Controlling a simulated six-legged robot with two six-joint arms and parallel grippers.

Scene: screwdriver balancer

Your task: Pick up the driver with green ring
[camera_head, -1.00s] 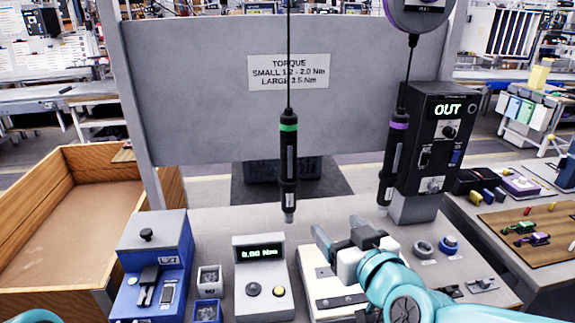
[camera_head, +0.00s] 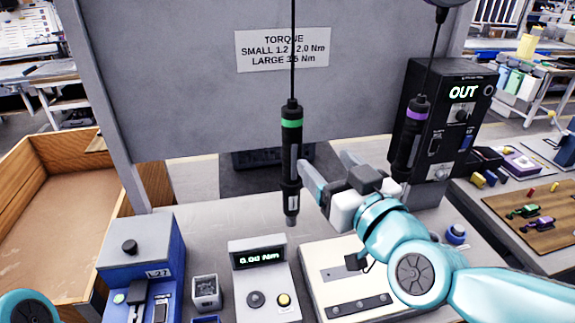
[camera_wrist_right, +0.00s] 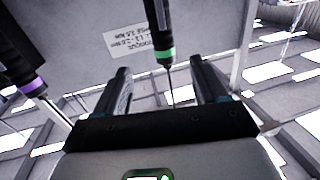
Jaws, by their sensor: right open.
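The driver with the green ring (camera_head: 291,160) is a black screwdriver hanging upright on a cord left of my right gripper. It also shows in the right wrist view (camera_wrist_right: 159,30), between and beyond the fingers. My right gripper (camera_head: 328,168) is open and empty, its fingers pointing left and away beside the driver's lower half. In the wrist view the open fingers (camera_wrist_right: 163,75) stand on both sides of the driver's line, and the driver appears beyond them. I cannot tell whether the near finger touches it. My left gripper is out of view.
A driver with a purple ring (camera_head: 411,130) hangs just right of my right gripper, in front of a black box reading OUT (camera_head: 463,92). Below stand a torque meter (camera_head: 259,258), a blue device (camera_head: 140,258) and a white fixture (camera_head: 345,290). A grey panel (camera_head: 180,80) stands behind.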

